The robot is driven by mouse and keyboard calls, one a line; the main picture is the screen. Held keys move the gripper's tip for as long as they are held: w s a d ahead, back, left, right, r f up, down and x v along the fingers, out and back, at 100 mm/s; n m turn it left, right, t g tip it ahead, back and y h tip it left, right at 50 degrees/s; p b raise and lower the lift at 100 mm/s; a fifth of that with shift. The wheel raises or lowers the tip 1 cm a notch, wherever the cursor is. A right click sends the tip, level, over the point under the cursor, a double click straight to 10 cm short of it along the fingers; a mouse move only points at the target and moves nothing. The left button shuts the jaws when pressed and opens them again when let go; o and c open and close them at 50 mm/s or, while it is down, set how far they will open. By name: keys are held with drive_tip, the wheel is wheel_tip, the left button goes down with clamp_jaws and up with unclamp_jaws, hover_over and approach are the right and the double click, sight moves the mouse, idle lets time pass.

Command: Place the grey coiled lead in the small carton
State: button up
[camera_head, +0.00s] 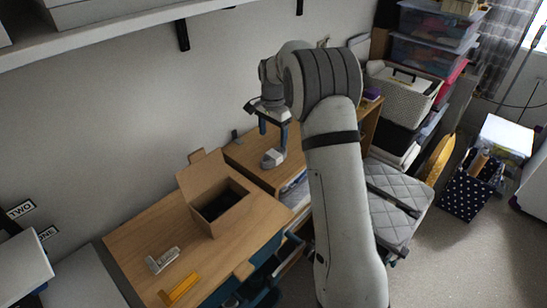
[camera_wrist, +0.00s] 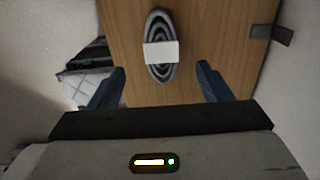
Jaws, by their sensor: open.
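The grey coiled lead (camera_head: 272,158) lies on the wooden desk with a white band around its middle. In the wrist view the coiled lead (camera_wrist: 161,74) is a dark and light grey oval, lying between and beyond the fingers. My gripper (camera_head: 273,127) is open above the lead, and nothing is between its fingertips. It also shows in the wrist view (camera_wrist: 161,78) with its two blue fingers apart. The small carton (camera_head: 228,217) stands open on the desk to the left, its flaps up and its inside dark.
A grey-white item (camera_head: 162,260) and a yellow item (camera_head: 179,288) lie on the desk in front of the carton. A shelf (camera_head: 120,40) runs along the wall above. A quilted seat (camera_head: 395,212) is right of my arm.

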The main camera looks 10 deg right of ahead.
sight(274, 154)
drive_tip(key=f, duration=0.8)
drive_tip(key=shift+w+d+f+p, duration=0.1)
drive_tip(key=shift+w+d+p, duration=0.15)
drive_tip(key=shift+p, duration=0.05)
drive_tip(key=c, duration=1.2)
